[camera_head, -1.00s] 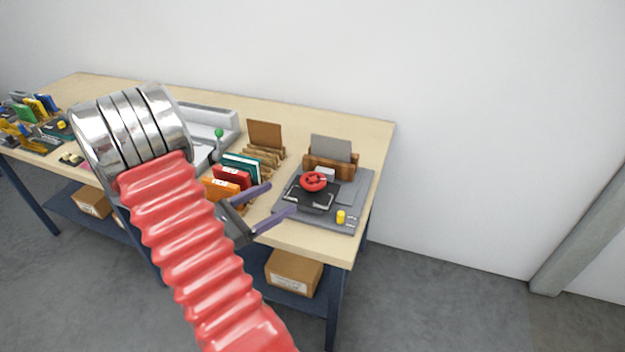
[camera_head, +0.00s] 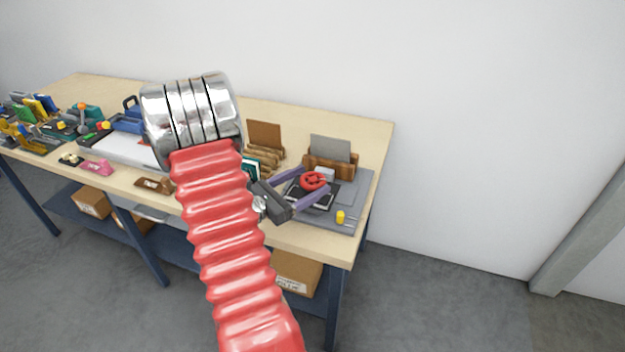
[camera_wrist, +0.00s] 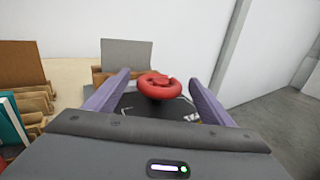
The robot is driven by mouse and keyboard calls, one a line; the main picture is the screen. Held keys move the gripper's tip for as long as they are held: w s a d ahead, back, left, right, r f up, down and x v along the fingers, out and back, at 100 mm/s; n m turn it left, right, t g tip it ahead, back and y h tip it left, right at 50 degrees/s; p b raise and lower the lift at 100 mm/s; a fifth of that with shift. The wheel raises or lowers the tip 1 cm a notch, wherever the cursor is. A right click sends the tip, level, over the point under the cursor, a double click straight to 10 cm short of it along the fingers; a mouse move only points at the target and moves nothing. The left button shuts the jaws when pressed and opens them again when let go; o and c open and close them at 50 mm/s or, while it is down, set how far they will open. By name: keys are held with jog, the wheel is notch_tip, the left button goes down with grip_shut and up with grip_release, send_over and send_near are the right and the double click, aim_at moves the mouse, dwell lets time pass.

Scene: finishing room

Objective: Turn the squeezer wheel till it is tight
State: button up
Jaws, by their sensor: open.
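The red squeezer wheel (camera_head: 313,180) sits on top of a dark press (camera_head: 322,196) on a grey board at the right end of the workbench. In the wrist view the red wheel (camera_wrist: 159,86) shows between the two purple fingers, a little beyond the palm. My gripper (camera_head: 315,182) is open, with one finger on either side of the wheel. In the wrist view my gripper (camera_wrist: 160,82) shows a gap between each finger and the wheel rim. Part of the press is hidden behind my fingers and palm.
A wooden holder with a grey card (camera_head: 330,149) stands behind the press. A small yellow object (camera_head: 340,216) is at the board's front right. Wooden racks with a brown card (camera_head: 265,134) stand to the left. The bench (camera_head: 375,140) ends just right of the board.

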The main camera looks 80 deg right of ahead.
jog(key=shift+x, duration=1.1)
jog(key=shift+c, duration=0.4)
jog(key=c, duration=1)
jog(key=shift+o, duration=0.2)
jog(key=shift+w+m+g+y, duration=0.1)
jog(key=shift+m+g+y, duration=0.2)
jog(key=shift+g, duration=0.1)
jog(key=shift+m+g+y, duration=1.2)
jog(key=shift+g+y, duration=0.1)
jog(key=o, duration=1)
